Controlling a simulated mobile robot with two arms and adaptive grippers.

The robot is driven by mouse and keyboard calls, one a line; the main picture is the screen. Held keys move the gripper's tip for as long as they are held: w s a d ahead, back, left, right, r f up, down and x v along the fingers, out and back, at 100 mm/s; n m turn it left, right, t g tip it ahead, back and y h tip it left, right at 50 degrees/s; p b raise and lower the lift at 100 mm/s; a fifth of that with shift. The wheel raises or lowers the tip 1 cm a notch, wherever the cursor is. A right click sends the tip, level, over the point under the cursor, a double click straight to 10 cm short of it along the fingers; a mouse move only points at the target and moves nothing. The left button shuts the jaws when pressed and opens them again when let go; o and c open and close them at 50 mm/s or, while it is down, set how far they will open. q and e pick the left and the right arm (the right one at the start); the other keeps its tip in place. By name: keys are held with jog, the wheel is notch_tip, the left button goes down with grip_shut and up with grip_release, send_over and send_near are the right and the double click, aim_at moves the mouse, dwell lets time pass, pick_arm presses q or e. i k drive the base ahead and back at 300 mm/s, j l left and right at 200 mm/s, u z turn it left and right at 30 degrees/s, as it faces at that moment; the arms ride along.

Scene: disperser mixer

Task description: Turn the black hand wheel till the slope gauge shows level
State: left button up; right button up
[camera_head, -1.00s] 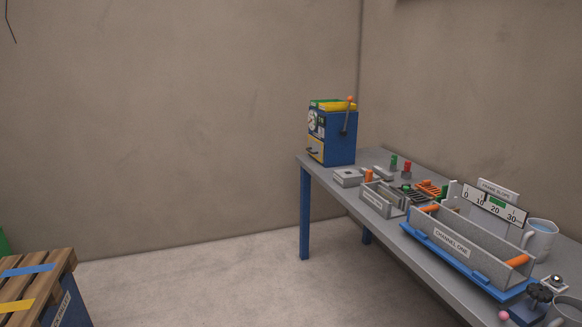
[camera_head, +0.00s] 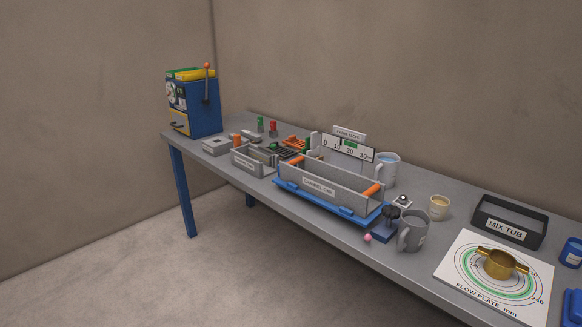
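The black hand wheel (camera_head: 391,213) sits on a small blue block at the right front end of the blue base (camera_head: 312,203) under the grey channel. The grey channel (camera_head: 318,185) has a label on its front and orange parts at its ends. The slope gauge (camera_head: 347,147) is a white scale plate behind the channel, marked 0, 10, 20 and 30 with a green band near 20. Its pointer is too small to read. Neither gripper is in view.
A grey mug (camera_head: 412,233) stands close to the right of the wheel, and a pink ball (camera_head: 367,238) lies in front. A clear jug (camera_head: 387,169), a cup (camera_head: 439,207), the mix tub (camera_head: 508,224) and flow plate (camera_head: 461,281) are further right. The blue machine (camera_head: 200,108) stands far left.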

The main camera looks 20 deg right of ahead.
aim_at(391, 213)
jog(key=z, duration=1.45)
jog(key=i+z, duration=0.15)
